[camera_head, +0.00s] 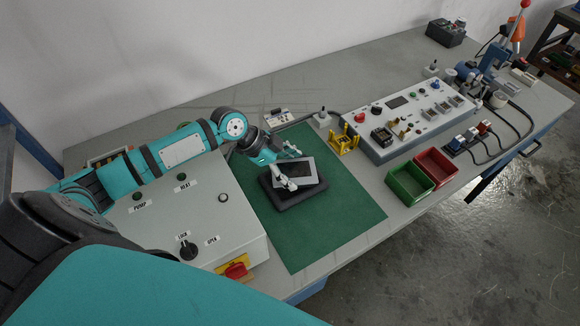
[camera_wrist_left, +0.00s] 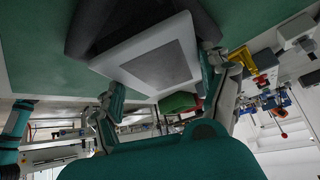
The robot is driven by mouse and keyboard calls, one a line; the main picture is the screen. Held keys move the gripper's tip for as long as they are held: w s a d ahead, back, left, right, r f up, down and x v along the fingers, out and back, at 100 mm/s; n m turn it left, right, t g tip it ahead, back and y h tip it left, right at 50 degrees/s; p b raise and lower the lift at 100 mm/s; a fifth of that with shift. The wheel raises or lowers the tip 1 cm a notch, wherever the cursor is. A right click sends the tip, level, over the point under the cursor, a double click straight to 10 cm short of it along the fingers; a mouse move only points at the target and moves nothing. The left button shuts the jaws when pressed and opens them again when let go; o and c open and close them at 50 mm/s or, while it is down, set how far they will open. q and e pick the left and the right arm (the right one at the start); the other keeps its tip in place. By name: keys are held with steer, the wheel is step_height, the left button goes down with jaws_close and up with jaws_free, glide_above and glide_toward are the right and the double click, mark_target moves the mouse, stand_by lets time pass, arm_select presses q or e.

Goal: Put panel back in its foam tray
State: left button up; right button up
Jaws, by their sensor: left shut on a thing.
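The panel (camera_head: 296,170) is a flat plate with a light grey frame and a darker grey middle. My left gripper (camera_head: 290,167) is shut on it, with one finger at either side. The panel also shows large in the wrist view (camera_wrist_left: 158,66), between the two fingers (camera_wrist_left: 168,85). The black foam tray (camera_head: 293,199) lies on the green mat, directly under the panel. The panel looks tilted over it, and I cannot tell if they touch. The tray's dark edge also shows behind the panel in the wrist view (camera_wrist_left: 84,30). My right gripper is not in view.
The green mat (camera_head: 341,219) is bare right of the tray. A grey control box (camera_head: 151,226) with switches and a red knob stands left. A yellow stand (camera_head: 345,141), a sloped console (camera_head: 385,133), a green bin (camera_head: 405,186) and a red bin (camera_head: 436,167) stand to the right.

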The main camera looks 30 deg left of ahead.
arm_select(q)
steer(key=shift+f, duration=0.3)
steer(key=o, duration=1.3)
steer(key=shift+o, duration=1.4)
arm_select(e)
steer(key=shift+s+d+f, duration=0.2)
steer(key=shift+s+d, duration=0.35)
arm_select(q)
steer(key=shift+r, duration=0.55)
steer(key=b+v, duration=0.1)
steer(key=v, duration=1)
steer(key=shift+s+a+r+b, duration=0.15)
steer(key=shift+a+r+b, duration=0.1)
steer(key=shift+b, duration=0.05)
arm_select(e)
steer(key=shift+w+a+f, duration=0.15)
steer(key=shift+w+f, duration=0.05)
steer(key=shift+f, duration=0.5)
